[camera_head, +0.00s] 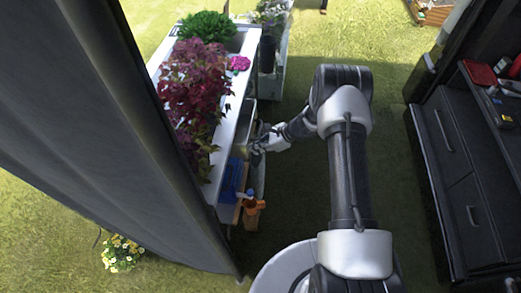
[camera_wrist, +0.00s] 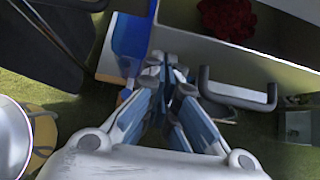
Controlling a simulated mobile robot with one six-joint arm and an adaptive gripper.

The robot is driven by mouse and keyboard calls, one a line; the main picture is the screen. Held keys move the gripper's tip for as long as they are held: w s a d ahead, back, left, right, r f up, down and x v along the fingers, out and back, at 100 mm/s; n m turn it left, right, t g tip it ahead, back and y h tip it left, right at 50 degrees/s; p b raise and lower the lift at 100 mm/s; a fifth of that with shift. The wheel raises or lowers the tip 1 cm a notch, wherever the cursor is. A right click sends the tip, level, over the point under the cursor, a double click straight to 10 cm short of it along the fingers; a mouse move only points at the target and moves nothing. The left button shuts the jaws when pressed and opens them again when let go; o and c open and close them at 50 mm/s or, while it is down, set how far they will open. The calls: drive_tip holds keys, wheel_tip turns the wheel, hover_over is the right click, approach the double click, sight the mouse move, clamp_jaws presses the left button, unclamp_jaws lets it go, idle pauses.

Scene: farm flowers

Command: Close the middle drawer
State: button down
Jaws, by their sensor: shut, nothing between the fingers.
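My gripper (camera_head: 262,142) is at the right side of the white planter bench (camera_head: 236,105) in the head view. In the wrist view my gripper (camera_wrist: 166,66) is shut and empty, its fingertips close to the bench's pale side. A grey U-shaped handle (camera_wrist: 238,101) on a pale front (camera_wrist: 225,55) is just right of the fingers; contact cannot be told. In the head view a narrow grey panel (camera_head: 259,178) stands out below my gripper, perhaps a drawer front. Which drawer is the middle one, and how far it is open, is hidden.
Red-leaved plants (camera_head: 195,88) and a pink flower (camera_head: 239,63) top the bench. A blue object (camera_head: 232,178) and an orange bottle (camera_head: 252,212) are at its near end. A dark cabinet (camera_head: 462,165) stands right. Grass (camera_head: 300,195) lies open between. A dark panel fills the left.

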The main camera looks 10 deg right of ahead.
sight(236, 145)
drive_tip(key=a, duration=0.2)
drive_tip(key=w+a+b, duration=0.1)
drive_tip(key=a, duration=0.1)
drive_tip(key=w+a, duration=0.1)
drive_tip(key=a, duration=0.1)
drive_tip(key=shift+a, duration=0.3)
drive_tip(key=shift+w+a+r+b, duration=0.1)
drive_tip(key=shift+w+a+b, duration=0.15)
drive_tip(key=shift+a, duration=0.25)
drive_tip(key=d+f+p+v, duration=0.2)
drive_tip(key=v, duration=1.1)
drive_tip(key=shift+s+p, duration=0.3)
drive_tip(key=shift+s, duration=0.05)
